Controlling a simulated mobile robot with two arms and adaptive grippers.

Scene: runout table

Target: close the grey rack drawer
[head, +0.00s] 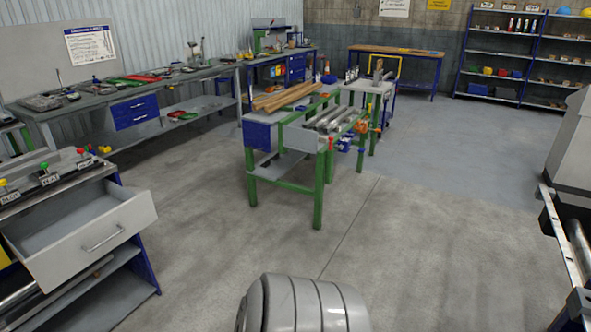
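The grey rack drawer (92,244) is at the lower left in the head view. It is pulled out from the rack (148,268) and its inside looks empty. A metal bar handle (103,238) is on its light grey front, which faces toward the lower right. Neither of my grippers shows in the head view. A rounded grey part of my own body is at the bottom centre, apart from the drawer.
Small levers and labelled parts (45,179) sit on the rack top. A green-framed table (319,187) stands mid-floor, and a long workbench (43,114) lines the left wall. Machinery (572,238) is at the right edge. The floor (220,245) right of the drawer is clear.

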